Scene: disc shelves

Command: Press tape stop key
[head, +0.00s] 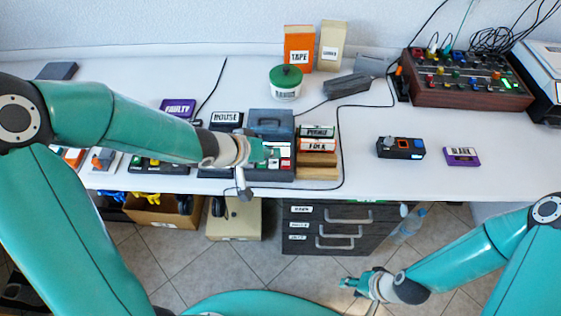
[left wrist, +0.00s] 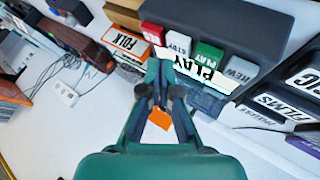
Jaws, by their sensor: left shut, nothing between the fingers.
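The tape player (head: 270,123) is a dark box with a row of keys on the table, left of the stacked boxes. In the left wrist view its keys are a red one (left wrist: 152,33), a white stop key (left wrist: 179,43), a green play key (left wrist: 207,57) and a white REW key (left wrist: 241,70). My left gripper (head: 268,153) is shut and empty over the key row. In the left wrist view its fingertips (left wrist: 164,62) are at the edge of the stop key; contact cannot be told. My right gripper (head: 350,285) hangs low in front of the table, its jaws unclear.
The stacked FOLK box (head: 317,145) stands right of the player. A green-lidded jar (head: 286,84), tall TAPE box (head: 299,48) and knobbed mixer (head: 466,80) stand further back. A blue-black device (head: 400,148) and purple box (head: 462,156) lie right. The table's front middle-right is clear.

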